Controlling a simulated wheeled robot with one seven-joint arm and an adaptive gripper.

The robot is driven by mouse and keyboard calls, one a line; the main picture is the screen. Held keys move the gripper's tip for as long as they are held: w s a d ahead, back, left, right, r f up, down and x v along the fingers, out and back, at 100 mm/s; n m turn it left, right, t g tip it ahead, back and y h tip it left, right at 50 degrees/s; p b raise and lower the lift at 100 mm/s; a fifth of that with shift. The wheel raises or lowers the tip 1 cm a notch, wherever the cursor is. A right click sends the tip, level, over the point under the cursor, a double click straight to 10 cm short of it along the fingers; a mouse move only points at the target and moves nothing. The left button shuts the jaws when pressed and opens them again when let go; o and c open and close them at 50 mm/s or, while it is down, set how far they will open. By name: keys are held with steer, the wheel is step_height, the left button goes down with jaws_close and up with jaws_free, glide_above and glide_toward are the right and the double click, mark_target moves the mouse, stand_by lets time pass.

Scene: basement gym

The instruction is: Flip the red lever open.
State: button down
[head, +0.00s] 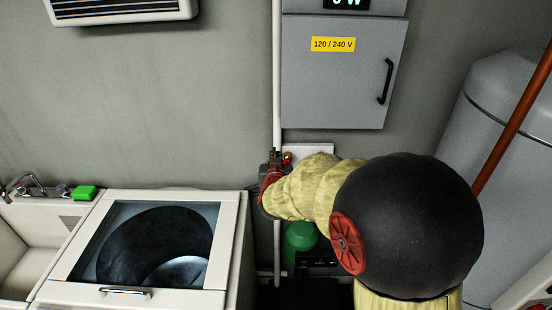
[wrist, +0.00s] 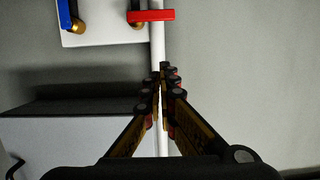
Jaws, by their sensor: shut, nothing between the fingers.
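The red lever (wrist: 152,15) shows at the top of the wrist view as a flat bar lying crosswise over the white pipe, with a brass fitting at its left end. My gripper (wrist: 163,72) is shut and empty. Its fingertips are in front of the pipe, below the lever in the wrist view and apart from it in the picture. In the head view my gripper (head: 273,158) is by the pipe under the grey cabinet. My arm hides much of the valve area there, and I cannot make out the red lever clearly.
A blue lever (wrist: 66,14) sits on the white plate (wrist: 95,28) left of the red one. The grey cabinet (head: 340,85) hangs above my arm and the white pipe (head: 277,80) runs beside it. A washer (head: 232,235) stands left; a grey tank (head: 510,130) stands right.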

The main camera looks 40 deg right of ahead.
steer(key=w+d+f+b, duration=0.2)
steer(key=w+d+f, duration=0.3)
steer(key=w+f, duration=0.1)
steer(key=shift+w, duration=0.35)
steer(key=shift+w+a+f+n+p, duration=0.25)
steer(key=shift+f+n+p, duration=0.25)
steer(key=shift+n+p, duration=0.15)
stand_by(0.6)
step_height(320, 180, down, 7)
steer(key=n+g+h+p, duration=0.1)
steer(key=n+h+p, duration=0.3)
steer(key=n, duration=0.8)
steer(key=shift+f, duration=0.15)
steer(key=shift+s, duration=0.15)
